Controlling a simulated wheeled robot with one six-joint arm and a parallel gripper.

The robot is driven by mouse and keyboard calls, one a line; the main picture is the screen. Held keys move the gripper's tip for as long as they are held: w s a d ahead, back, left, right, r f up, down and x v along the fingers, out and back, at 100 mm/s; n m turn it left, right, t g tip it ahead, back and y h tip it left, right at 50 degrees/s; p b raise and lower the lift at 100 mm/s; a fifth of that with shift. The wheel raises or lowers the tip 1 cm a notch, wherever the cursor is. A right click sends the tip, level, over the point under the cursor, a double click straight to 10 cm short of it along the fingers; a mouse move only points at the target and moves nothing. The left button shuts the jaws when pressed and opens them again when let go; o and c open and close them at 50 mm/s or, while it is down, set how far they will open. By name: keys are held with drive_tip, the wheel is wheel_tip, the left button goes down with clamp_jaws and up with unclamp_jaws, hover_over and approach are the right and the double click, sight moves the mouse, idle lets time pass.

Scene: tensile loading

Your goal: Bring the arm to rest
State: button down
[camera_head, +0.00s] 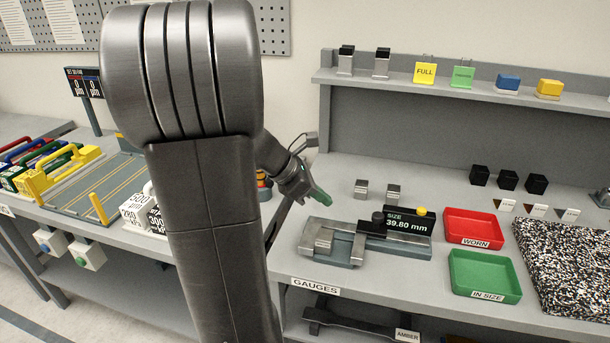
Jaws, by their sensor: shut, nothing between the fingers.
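My arm (215,200) fills the left middle of the head view, with its large rounded dark metal joint at the top. Its wrist reaches out behind to the right. My gripper (322,199) shows small at its end, with green fingertips close together and nothing seen between them. It is above the gauge bench, left of and behind the measuring gauge (345,257), and looks apart from it. The gauge's display reads SIZE 39.80 mm. The arm hides part of the benches and wall behind it.
A red WORN tray (473,213) and a green IN SIZE tray (485,257) stand right of the gauge, beside a speckled plate (570,260). Two small metal blocks (377,190) sit behind. A shelf (450,85) runs above. A yellow-handled item (60,172) stands on the left bench.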

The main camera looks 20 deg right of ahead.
idle(0.3)
approach(361, 231)
drive_tip(key=d, duration=0.1)
drive_tip(key=d+f, duration=0.1)
drive_tip(key=shift+s+d+f, duration=0.1)
drive_tip(key=shift+d, duration=0.25)
drive_tip(key=d, duration=0.3)
drive_tip(key=shift+s+d+f+b, duration=0.2)
drive_tip(key=shift+f+b, duration=0.1)
drive_tip(key=shift+d, duration=0.4)
drive_tip(key=shift+r, duration=0.1)
